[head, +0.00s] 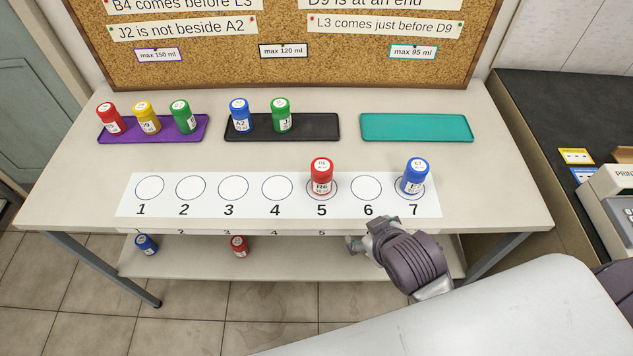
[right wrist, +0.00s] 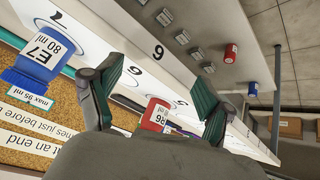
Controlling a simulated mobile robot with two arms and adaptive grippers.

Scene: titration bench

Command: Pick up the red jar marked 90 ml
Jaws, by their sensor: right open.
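A red jar labelled R6 (head: 322,180) stands upright on circle 5 of the numbered strip; its volume is too small to read. In the right wrist view the R6 jar (right wrist: 155,114) shows between my fingers, beyond them, its volume line partly hidden. Another red jar (head: 109,119) stands on the purple tray, and a third red jar (head: 239,245) is on the lower shelf; their volumes are unreadable. My right gripper (head: 362,243) is open and empty at the table's front edge, right of and nearer than R6. It also shows in the wrist view (right wrist: 160,80). My left gripper is out of view.
A blue jar E7, 80 ml (right wrist: 40,55), stands on circle 7 (head: 414,176). Circle 6 (head: 366,188) is empty between it and R6. The purple tray (head: 204,127) and black tray (head: 326,127) hold jars; the teal tray (head: 416,127) is empty.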

